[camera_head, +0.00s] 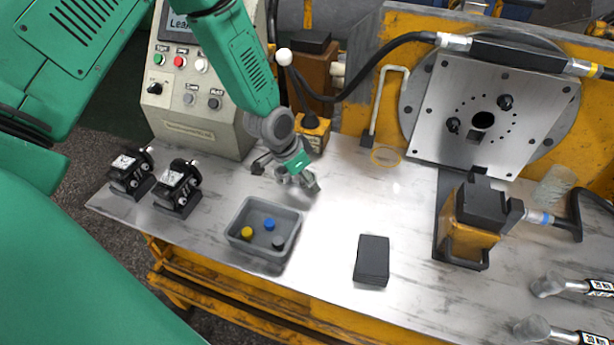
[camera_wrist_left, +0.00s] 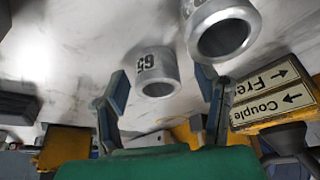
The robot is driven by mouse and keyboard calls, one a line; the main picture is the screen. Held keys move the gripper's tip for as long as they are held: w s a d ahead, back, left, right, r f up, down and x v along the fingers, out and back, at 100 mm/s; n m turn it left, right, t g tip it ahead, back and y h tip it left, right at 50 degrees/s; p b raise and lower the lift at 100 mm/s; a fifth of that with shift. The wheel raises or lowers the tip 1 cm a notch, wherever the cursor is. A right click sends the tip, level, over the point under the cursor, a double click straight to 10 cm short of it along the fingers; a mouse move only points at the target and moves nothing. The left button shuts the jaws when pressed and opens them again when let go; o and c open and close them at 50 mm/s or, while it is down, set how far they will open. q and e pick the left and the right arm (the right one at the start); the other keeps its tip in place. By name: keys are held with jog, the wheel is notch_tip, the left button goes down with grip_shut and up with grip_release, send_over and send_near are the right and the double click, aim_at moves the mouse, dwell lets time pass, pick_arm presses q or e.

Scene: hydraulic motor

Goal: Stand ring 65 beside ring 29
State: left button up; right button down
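In the left wrist view, a short metal ring marked with digits that look like 65 (camera_wrist_left: 155,72) lies between my two finger tips, with gaps on both sides. A second metal ring (camera_wrist_left: 224,32) is up and to the right, its marking cut off, so I cannot read whether it is 29. My left gripper (camera_wrist_left: 163,85) is open and empty. In the head view, my left gripper (camera_head: 298,182) is low over the table behind the grey tray; I cannot make out the rings there. My right gripper is not in view.
The grey tray (camera_head: 240,236) holds several coloured caps. Two black valves (camera_head: 178,187) stand left, beside the control box (camera_head: 195,105). A yellow block with Free and Couple labels (camera_wrist_left: 272,102) is close to the rings. A black block (camera_head: 372,260) lies mid-table; table around it is clear.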

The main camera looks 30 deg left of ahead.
pick_arm(q)
jog(key=shift+d+r, duration=0.2)
jog(key=shift+d, duration=0.3)
jog(key=shift+d+r, duration=0.15)
jog(key=shift+r, duration=0.15)
jog(key=p+v, duration=0.2)
jog(key=v, duration=0.9)
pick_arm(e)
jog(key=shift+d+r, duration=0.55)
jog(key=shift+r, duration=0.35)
pick_arm(q)
jog(key=shift+s+r, duration=0.1)
jog(key=shift+r, duration=0.05)
